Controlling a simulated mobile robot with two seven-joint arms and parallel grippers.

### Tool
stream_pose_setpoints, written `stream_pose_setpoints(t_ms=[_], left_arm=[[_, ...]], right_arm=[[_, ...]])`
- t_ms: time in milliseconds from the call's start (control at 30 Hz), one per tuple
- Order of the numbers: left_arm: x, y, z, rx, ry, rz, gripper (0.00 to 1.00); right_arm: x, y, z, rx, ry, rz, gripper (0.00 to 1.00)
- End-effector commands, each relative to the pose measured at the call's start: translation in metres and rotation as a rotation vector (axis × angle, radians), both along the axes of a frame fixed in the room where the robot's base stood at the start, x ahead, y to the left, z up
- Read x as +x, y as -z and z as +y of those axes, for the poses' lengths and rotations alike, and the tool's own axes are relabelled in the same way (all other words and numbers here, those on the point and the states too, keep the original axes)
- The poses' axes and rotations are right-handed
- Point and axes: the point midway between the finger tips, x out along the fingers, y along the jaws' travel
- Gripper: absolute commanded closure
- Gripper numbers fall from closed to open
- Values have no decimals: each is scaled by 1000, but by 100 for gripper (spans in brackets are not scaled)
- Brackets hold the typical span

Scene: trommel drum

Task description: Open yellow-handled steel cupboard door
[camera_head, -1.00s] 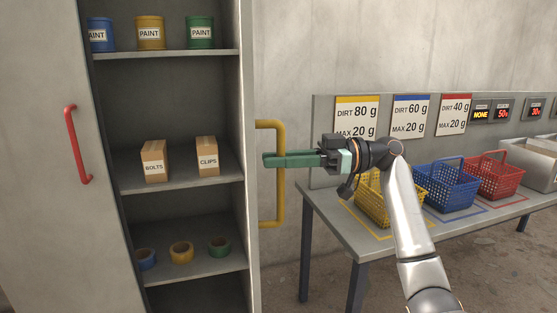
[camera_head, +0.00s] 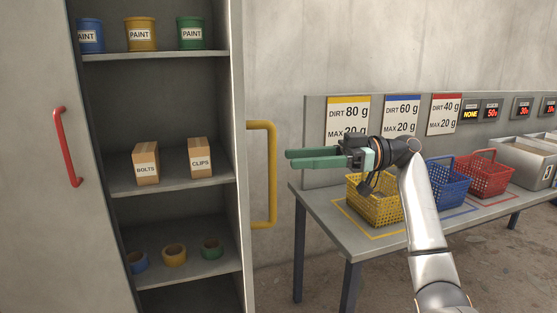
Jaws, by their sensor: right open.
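The steel cupboard (camera_head: 242,200) stands at the left with its inside shelves in view. The yellow handle (camera_head: 273,175) is an upright bar on the narrow door edge at the cupboard's right side. That door is swung out and seen almost edge-on. The other door, with a red handle (camera_head: 67,147), stands at the far left. My right gripper (camera_head: 288,159) is open and empty, just right of the yellow handle with a small gap in the picture. Its green fingers point left. My left gripper is not in view.
Shelves hold paint cans (camera_head: 141,34), small boxes (camera_head: 146,163) and tape rolls (camera_head: 174,255). A grey table (camera_head: 335,228) at the right bears yellow (camera_head: 372,205), blue (camera_head: 447,186) and red (camera_head: 484,175) baskets. Bare floor lies between cupboard and table.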

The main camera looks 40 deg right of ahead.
Motion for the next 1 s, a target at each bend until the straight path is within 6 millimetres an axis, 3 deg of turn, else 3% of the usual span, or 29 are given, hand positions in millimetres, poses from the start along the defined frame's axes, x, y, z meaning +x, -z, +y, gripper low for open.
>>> stream_pose_setpoints(t_ms=[100,333,1000], left_arm=[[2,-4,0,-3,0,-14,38],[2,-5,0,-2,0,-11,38],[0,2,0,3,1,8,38]], right_arm=[[-11,0,-25,1,3,2,50],[-25,0,-53,1,0,0,50],[-28,0,-59,0,-1,-1,50]])
